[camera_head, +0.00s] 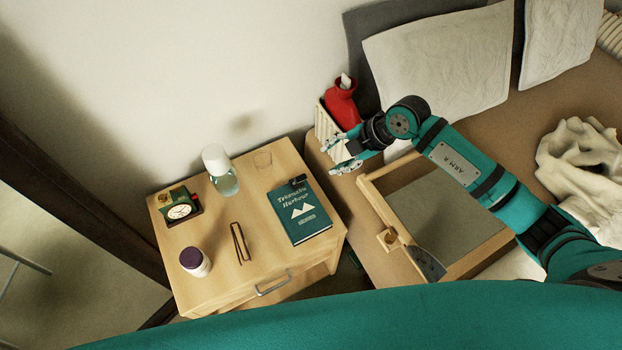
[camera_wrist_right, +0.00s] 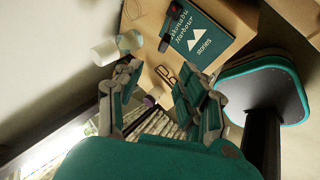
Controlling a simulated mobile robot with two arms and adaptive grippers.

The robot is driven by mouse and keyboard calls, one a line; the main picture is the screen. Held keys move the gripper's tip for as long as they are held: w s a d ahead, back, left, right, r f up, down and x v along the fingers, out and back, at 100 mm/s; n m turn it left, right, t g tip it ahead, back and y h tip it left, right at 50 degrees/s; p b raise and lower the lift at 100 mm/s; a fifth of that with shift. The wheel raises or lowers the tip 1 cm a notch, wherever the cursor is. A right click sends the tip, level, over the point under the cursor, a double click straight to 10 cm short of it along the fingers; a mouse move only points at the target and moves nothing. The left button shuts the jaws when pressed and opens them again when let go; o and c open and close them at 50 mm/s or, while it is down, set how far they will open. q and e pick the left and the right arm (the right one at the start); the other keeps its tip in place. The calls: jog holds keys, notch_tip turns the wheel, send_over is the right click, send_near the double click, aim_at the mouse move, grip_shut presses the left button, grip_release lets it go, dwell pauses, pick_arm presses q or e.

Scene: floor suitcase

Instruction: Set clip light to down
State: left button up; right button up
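A small black clip light (camera_head: 298,181) sits at the top edge of the dark teal book (camera_head: 302,214) on the nightstand. In the right wrist view a small dark piece, likely the clip light (camera_wrist_right: 168,38), shows at the edge of the book (camera_wrist_right: 212,42). My left gripper is in neither view.
A red hot-water bottle (camera_head: 341,104) stands behind my gripper. A wooden tray (camera_head: 373,196) lies under my right arm.

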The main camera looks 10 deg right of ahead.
aim_at(302, 177)
jog(key=shift+m, duration=0.7)
jog(key=x, duration=1.5)
jog(key=shift+s+a+f, duration=0.1)
jog(key=shift+s+f, duration=0.05)
jog(key=shift+f, duration=0.35)
jog(key=shift+c, duration=0.3)
grip_shut()
